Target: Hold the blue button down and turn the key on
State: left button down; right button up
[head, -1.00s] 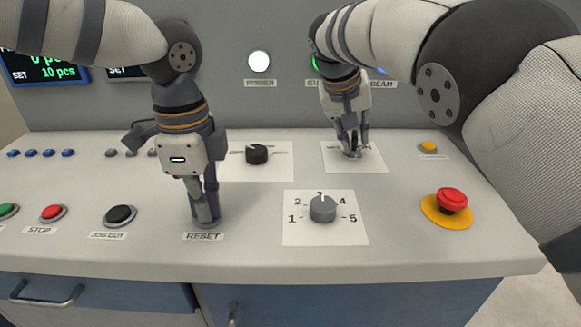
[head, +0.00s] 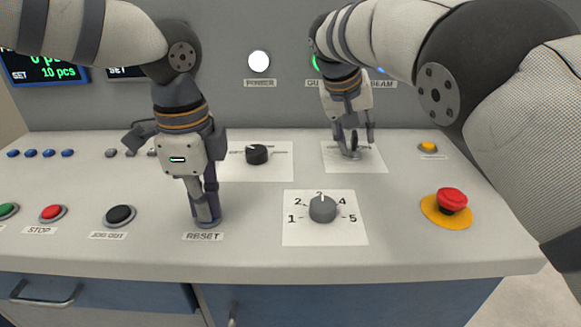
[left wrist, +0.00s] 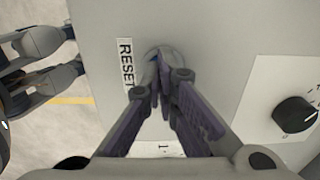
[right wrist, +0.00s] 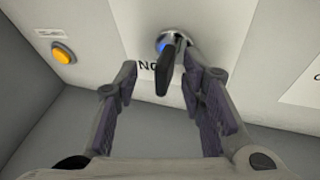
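My left gripper (head: 206,220) is shut, pointing straight down onto the button at the RESET label. Its fingertips meet over that button in the left wrist view (left wrist: 160,62). They hide the button's cap, so its colour cannot be told; only part of its rim (left wrist: 149,52) shows. My right gripper (head: 354,142) is open above the white key-switch plate (head: 342,166). In the right wrist view its spread fingers (right wrist: 160,72) stand on either side of the black key (right wrist: 168,76). The key sits in its round switch, closer to the right-hand finger.
A numbered grey dial (head: 322,209) and a red emergency knob (head: 452,200) are on the panel's right half. A black selector (head: 257,154) lies between the arms. Black (head: 120,215) and red (head: 52,213) buttons are to the left. A round white lamp (head: 259,62) is lit.

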aim_at(355, 132)
pick_arm(q)
jog(key=shift+f, duration=0.5)
pick_arm(e)
jog(key=shift+f, duration=0.35)
jog(key=shift+r, duration=3.5)
pick_arm(q)
jog(key=shift+r, duration=0.1)
pick_arm(e)
jog(key=shift+w+r, duration=0.15)
jog(key=shift+r, duration=0.05)
pick_arm(q)
notch_tip(355, 132, up, 10)
jog(key=shift+w+r, duration=0.15)
jog(key=shift+r, duration=0.1)
pick_arm(e)
jog(key=shift+f, duration=0.1)
